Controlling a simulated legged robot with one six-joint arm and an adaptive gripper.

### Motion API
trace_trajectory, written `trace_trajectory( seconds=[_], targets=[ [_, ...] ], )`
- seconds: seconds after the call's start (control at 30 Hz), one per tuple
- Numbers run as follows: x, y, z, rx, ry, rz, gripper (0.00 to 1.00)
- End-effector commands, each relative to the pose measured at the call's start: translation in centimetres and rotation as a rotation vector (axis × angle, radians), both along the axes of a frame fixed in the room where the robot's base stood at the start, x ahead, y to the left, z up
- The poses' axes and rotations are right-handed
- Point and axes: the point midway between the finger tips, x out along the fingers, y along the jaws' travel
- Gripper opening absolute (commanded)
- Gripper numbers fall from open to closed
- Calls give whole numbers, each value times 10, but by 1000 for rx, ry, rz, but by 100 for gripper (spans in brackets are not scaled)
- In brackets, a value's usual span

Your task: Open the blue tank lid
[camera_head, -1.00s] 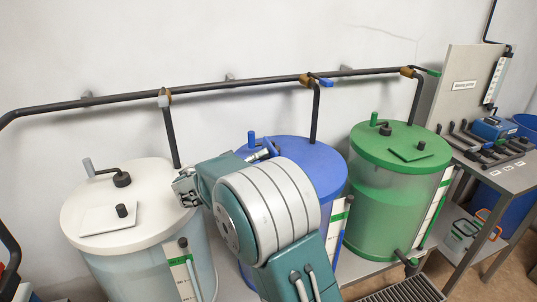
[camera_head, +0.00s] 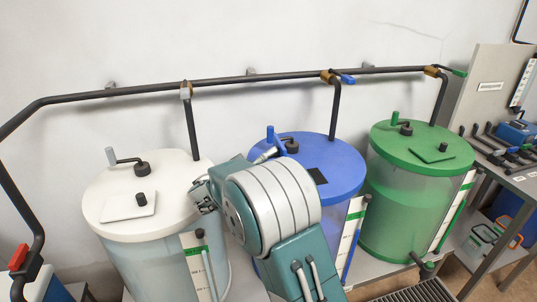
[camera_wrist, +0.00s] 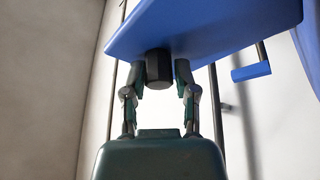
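The blue tank (camera_head: 340,160) stands in the middle of the row, partly behind my arm. A dark square opening (camera_head: 317,176) shows in its top. In the wrist view, a flat blue lid (camera_wrist: 215,22) with a black knob (camera_wrist: 158,62) fills the upper part. My gripper (camera_wrist: 160,82) has one finger on each side of the knob and looks shut on it. The lid appears to be clear of the tank top.
A white tank (camera_head: 120,226) stands left and a green tank (camera_head: 405,215) right, each with a square hatch on top. A dark pipe (camera_head: 230,82) with valves runs along the wall behind. A grey bench (camera_head: 525,180) with tools stands far right. The wall above is clear.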

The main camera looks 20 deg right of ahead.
Motion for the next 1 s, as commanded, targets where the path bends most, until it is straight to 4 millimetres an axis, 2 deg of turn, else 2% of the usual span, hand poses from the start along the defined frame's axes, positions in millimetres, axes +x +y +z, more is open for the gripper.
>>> trace_trajectory(
  seconds=[0.07,0.4,0.53,1.0],
  targets=[
    [0,-1,-3,2,8,-2,68],
    [0,0,0,-2,1,0,68],
    [-1,8,-5,-1,4,2,68],
    [-27,98,-7,-2,3,3,68]
  ],
)
